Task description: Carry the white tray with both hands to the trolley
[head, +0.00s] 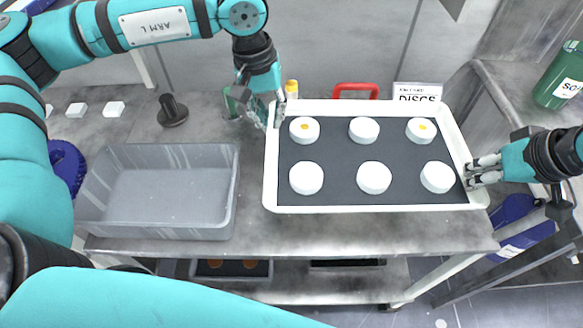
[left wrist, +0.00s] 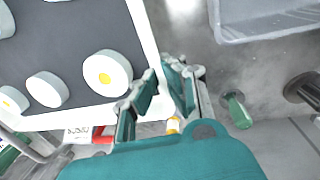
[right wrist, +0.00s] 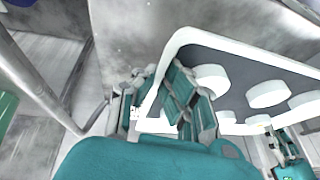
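The white tray (head: 375,209) has a dark inside and holds several white discs (head: 373,177), some with a yellow mark. It sits over the right part of the grey bench and looks level; I cannot tell if it touches the bench. My left gripper (head: 274,113) is at its left rim; in the left wrist view the rim runs between the close-set fingers (left wrist: 158,78). My right gripper (head: 470,175) is at its right rim; in the right wrist view the rim passes between the fingers (right wrist: 155,80). Both look shut on it. The trolley cannot be made out for certain.
A grey empty bin (head: 165,232) stands left of the tray. Behind are a black knob-like object (head: 173,112), small white blocks (head: 114,108), a yellow-capped bottle (head: 292,89), a red handle (head: 355,89) and a DISCS sign (head: 417,92). A green container (head: 562,80) is at right.

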